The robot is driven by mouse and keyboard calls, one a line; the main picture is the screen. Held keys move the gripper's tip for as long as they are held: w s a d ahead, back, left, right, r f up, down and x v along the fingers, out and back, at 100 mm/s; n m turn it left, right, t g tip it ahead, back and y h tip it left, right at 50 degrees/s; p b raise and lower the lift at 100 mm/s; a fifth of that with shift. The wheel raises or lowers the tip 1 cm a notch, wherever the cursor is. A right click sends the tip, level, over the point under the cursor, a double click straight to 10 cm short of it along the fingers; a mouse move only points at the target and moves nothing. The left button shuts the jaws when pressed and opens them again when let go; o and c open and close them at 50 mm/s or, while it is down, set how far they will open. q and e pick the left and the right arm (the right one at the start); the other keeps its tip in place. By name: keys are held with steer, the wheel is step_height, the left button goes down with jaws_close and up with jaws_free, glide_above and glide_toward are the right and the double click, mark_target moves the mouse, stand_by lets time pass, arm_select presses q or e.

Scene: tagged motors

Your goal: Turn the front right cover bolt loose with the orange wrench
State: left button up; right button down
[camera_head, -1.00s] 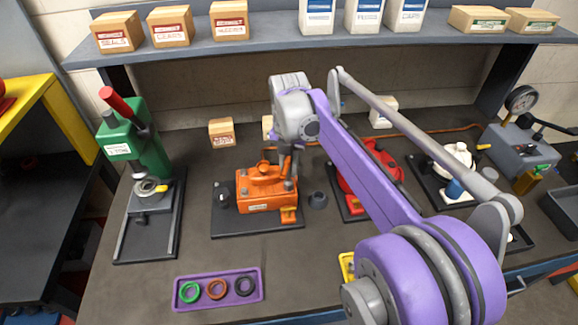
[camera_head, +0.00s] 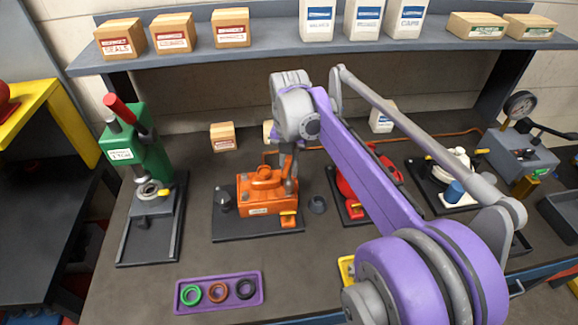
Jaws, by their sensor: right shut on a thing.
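The orange motor (camera_head: 258,196) stands on a black base plate (camera_head: 230,229) near the middle of the bench. My right gripper (camera_head: 291,181) points down at the motor's right side, close to its top cover. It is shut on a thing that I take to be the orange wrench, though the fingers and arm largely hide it. A small orange piece (camera_head: 289,219) shows at the motor's front right. The front right cover bolt is too small and too covered to make out. My left gripper is not in view.
A green press (camera_head: 140,150) stands at left. A purple tray (camera_head: 219,291) with three rings lies in front. A red motor (camera_head: 345,187) sits partly behind my right arm. Bare bench lies between motor and tray.

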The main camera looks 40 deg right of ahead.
steer(key=r+p, duration=0.1)
steer(key=r, duration=0.1)
steer(key=r+p, duration=0.1)
steer(key=r, duration=0.2)
steer(key=shift+w, duration=0.2)
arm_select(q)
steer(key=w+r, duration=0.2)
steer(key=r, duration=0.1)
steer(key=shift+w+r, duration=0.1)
arm_select(e)
steer(key=shift+s, duration=0.15)
